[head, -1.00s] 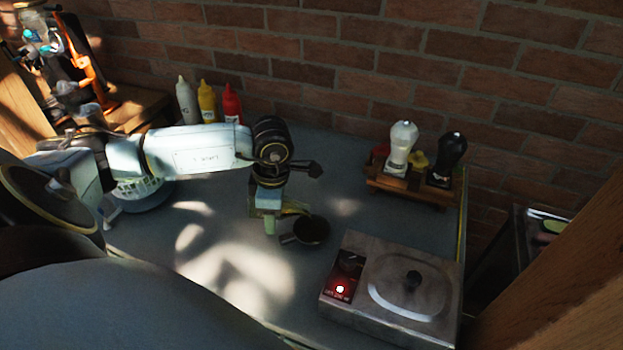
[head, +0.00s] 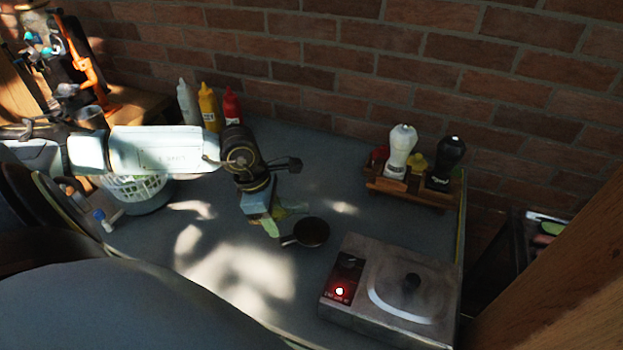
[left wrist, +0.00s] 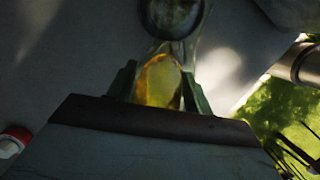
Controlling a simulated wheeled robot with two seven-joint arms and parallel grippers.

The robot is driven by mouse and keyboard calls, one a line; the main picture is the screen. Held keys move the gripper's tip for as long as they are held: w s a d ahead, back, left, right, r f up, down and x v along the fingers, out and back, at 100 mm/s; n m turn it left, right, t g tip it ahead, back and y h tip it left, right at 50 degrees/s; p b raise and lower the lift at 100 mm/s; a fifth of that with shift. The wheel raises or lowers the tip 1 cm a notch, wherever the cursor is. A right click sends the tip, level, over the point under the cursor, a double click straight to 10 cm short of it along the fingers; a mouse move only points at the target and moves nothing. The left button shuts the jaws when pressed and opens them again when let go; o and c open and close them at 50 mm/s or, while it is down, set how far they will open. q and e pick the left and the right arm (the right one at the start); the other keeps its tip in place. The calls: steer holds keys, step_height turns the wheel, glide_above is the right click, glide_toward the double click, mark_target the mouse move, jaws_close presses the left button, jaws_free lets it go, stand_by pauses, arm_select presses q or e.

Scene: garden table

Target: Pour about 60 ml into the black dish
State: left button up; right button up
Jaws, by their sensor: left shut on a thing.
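The black dish (head: 312,232) is small and round with a short handle at its left. It sits on the grey table just left of the scale-like metal box. My left gripper (head: 282,222) is tilted close to the dish's left side. In the left wrist view its fingers (left wrist: 158,85) are shut on a clear vessel holding amber liquid (left wrist: 157,80). The vessel's narrower end points toward the dark round dish (left wrist: 174,14) at the top. In the head view the vessel is mostly hidden by the gripper. I cannot tell whether liquid is flowing. My right gripper is not in view.
The metal box (head: 400,315) with a lid knob and red light stands at the front right. A wooden caddy (head: 410,192) holds white and black bottles. White, yellow and red bottles (head: 208,105) stand by the brick wall. A basket (head: 137,190) is at the left.

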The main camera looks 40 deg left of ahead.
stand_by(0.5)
arm_select(q)
steer(key=shift+r+h+p, duration=0.15)
steer(key=shift+h+p, duration=0.15)
steer(key=shift+p, duration=0.2)
steer(key=shift+w+d+r+t+h, duration=0.2)
steer(key=shift+r+t+h, duration=0.05)
steer(key=shift+t+h, duration=0.5)
steer(key=shift+d+f, duration=0.1)
steer(key=shift+f, duration=0.05)
steer(key=shift+w+f+h, duration=0.1)
steer(key=shift+h, duration=0.15)
